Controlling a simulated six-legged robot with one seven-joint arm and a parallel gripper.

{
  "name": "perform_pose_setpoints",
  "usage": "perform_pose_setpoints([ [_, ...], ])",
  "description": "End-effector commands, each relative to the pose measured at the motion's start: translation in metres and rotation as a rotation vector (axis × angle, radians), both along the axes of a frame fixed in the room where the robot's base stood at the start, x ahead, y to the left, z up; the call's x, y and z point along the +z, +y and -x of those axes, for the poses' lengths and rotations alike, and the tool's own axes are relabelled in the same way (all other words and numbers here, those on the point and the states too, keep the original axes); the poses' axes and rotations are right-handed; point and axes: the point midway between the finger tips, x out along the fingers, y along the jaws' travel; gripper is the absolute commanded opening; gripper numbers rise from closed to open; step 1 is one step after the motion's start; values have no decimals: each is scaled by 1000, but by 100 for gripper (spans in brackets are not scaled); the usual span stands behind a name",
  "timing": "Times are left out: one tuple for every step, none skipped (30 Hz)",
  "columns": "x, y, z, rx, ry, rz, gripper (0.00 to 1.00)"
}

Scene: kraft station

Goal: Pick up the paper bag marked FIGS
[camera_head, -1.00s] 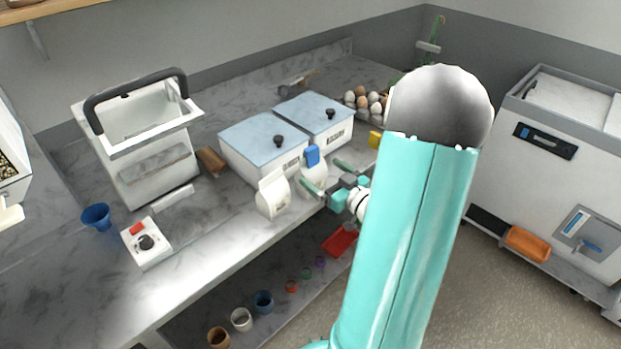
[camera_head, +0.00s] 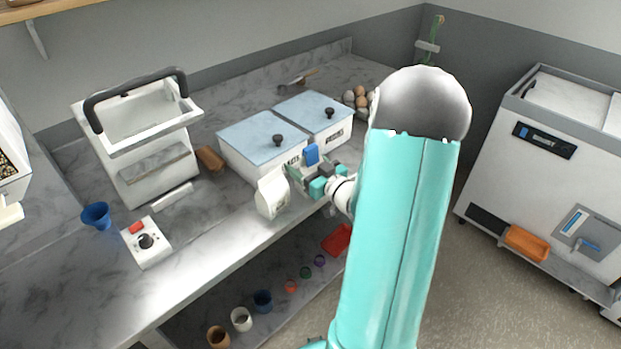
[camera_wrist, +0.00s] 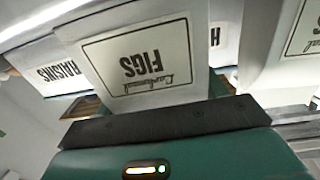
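The white paper bag marked FIGS (camera_wrist: 148,55) fills the middle of the wrist view, its label upside down. In the head view its blue top clip (camera_head: 312,155) shows above my gripper, which hides most of the bag. My gripper (camera_head: 308,165) is at the bag, in front of the left lidded bin, with its fingers apart on either side of it. I cannot tell whether they touch it. In the wrist view the dark front of my gripper body lies close to the bag's face.
A second white bag (camera_head: 271,194) stands close to the left. Two white bins (camera_head: 262,135) with blue lids stand behind; one label reads RAISINS (camera_wrist: 58,75). A small white box with a red button (camera_head: 146,243) is further left. Eggs (camera_head: 358,97) lie at the back right.

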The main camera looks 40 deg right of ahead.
Motion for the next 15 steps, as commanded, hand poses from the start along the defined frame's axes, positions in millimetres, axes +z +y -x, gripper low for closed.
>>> perform_pose_setpoints([
  [0,0,0,0,0,0,43],
  [0,0,0,0,0,0,39],
  [0,0,0,0,-1,1,39],
  [0,0,0,0,-1,1,39],
  [0,0,0,0,-1,1,39],
  [0,0,0,0,-1,1,39],
  [0,0,0,0,-1,1,39],
  [0,0,0,0,-1,1,39],
  [1,0,0,0,-1,1,39],
  [1,0,0,0,-1,1,39],
  [2,0,0,0,-1,1,39],
  [3,0,0,0,-1,1,39],
  [4,0,0,0,-1,1,39],
  [6,0,0,0,-1,2,39],
  [8,0,0,1,-1,2,39],
])
